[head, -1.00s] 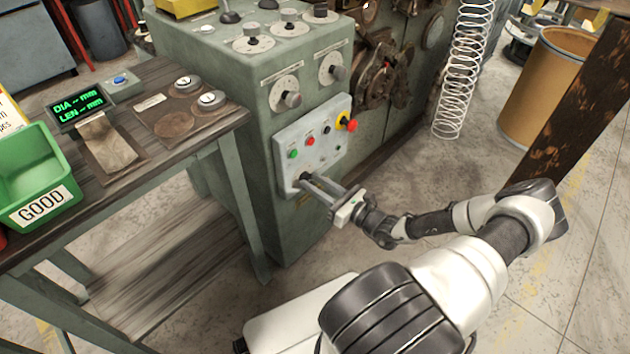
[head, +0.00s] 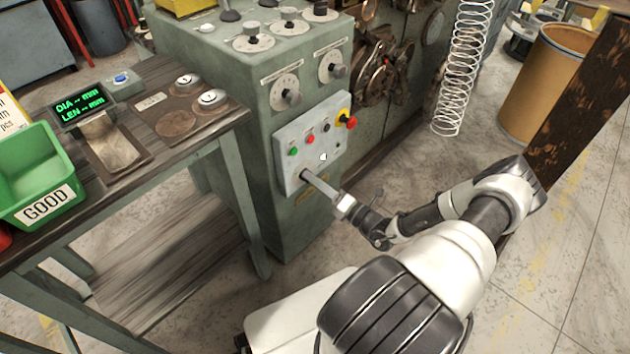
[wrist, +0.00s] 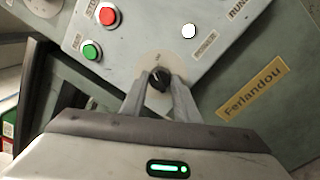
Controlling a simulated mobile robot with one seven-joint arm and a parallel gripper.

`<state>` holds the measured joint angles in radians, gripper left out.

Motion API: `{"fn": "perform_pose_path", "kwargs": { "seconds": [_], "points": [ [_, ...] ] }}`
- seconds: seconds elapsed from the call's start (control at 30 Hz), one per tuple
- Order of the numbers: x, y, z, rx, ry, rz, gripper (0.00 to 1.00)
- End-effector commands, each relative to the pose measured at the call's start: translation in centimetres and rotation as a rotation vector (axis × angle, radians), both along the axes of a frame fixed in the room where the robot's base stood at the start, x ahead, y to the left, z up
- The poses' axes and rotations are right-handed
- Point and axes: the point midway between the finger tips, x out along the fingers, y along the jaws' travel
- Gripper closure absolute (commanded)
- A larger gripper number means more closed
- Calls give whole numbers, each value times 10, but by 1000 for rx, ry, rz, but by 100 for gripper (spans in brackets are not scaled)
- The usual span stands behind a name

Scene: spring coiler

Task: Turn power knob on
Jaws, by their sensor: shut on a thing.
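The power knob (wrist: 158,78) is a small black knob on a pale round plate, low on the grey control panel (head: 330,128) of the green machine. My gripper (head: 307,176) reaches the panel's lower left corner in the head view, and its fingers hide the knob there. In the wrist view, my gripper (wrist: 160,88) has one finger on each side of the knob and is shut on it. The wrist looks rolled relative to the panel.
Above the knob are a green button (wrist: 91,50) and a red button (wrist: 108,15). A yellow-and-red emergency stop (head: 346,120) sits at the panel's upper right. A wooden-topped bench (head: 225,117) with a green bin (head: 35,165) stands left of the machine.

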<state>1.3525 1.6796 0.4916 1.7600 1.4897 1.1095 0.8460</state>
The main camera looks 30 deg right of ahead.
Motion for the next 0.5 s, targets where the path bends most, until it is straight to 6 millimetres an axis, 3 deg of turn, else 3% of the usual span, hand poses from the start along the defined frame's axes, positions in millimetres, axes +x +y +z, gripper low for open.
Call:
{"fn": "perform_pose_path", "kwargs": {
  "seconds": [0.5],
  "points": [
    [-1, 0, -1, 260, 94, -1, 94]
  ]
}}
